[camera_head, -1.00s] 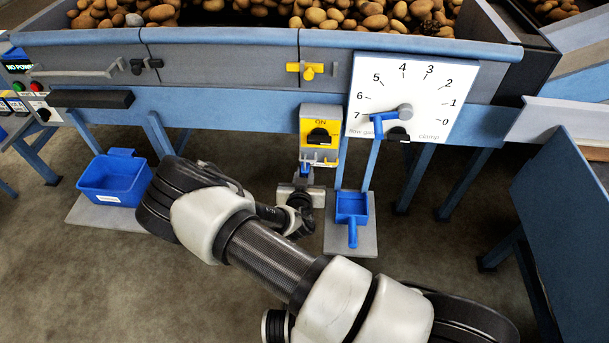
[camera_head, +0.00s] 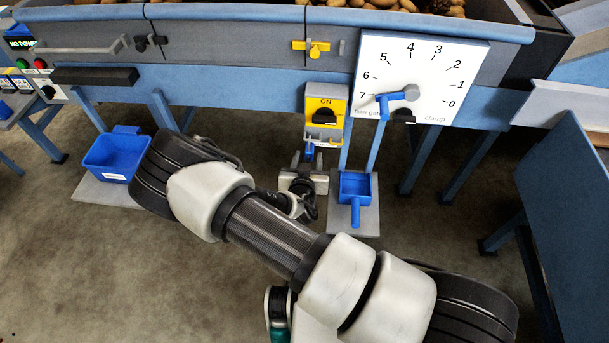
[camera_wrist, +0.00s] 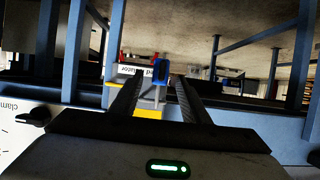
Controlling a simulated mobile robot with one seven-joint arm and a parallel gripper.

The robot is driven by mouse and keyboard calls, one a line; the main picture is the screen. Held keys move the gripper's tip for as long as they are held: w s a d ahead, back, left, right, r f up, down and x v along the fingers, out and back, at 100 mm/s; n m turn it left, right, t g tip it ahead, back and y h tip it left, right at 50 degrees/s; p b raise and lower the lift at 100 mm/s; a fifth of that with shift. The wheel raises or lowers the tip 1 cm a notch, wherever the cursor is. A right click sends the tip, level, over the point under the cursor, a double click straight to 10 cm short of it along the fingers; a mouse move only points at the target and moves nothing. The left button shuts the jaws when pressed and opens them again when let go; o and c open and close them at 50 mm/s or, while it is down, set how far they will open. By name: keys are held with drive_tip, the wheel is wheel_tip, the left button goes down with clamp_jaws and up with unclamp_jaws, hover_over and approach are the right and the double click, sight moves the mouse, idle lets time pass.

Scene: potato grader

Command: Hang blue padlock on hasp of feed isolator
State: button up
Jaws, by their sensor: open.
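The feed isolator (camera_head: 326,105) is a yellow box with a black knob and "ON" above it. A rail-like hasp part (camera_head: 322,141) juts out at its lower edge. The blue padlock (camera_head: 309,151) hangs just under the left of that edge. In the wrist view, which is upside down, the blue padlock (camera_wrist: 162,69) has its grey shackle toward the isolator's yellow edge. I cannot tell for sure whether the shackle passes through the hasp. My gripper (camera_head: 307,166) is below the padlock. In the wrist view my gripper (camera_wrist: 158,78) is open, with a gap on each side of the padlock.
A dial board (camera_head: 415,75) with a blue pointer is right of the isolator. A blue scoop-like box (camera_head: 355,186) is below right, close to my gripper. A blue bin (camera_head: 112,160) stands at left. Blue frame legs flank the space under the machine.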

drive_tip(key=p+v, duration=0.1)
drive_tip(key=v, duration=1.3)
drive_tip(key=shift+s, duration=0.15)
drive_tip(key=shift+r, duration=0.2)
wheel_tip(320, 180, up, 18)
drive_tip(key=w+m+g+y, duration=0.2)
drive_tip(key=m+g+y, duration=0.1)
drive_tip(key=g, duration=0.4)
drive_tip(key=s+d+r+n, duration=0.25)
drive_tip(key=d+r, duration=0.35)
drive_tip(key=r, duration=0.5)
drive_tip(key=s+d+r+g+h+p, duration=0.1)
drive_tip(key=s+d+r, duration=0.3)
drive_tip(key=s+d, duration=0.25)
drive_tip(key=s+d+r+h, duration=0.2)
drive_tip(key=s+d+r, duration=0.3)
drive_tip(key=s+d, duration=0.15)
wheel_tip(320, 180, up, 15)
drive_tip(key=p, duration=1.6)
drive_tip(key=shift+a+r+n, duration=0.25)
drive_tip(key=shift+a+n, duration=0.2)
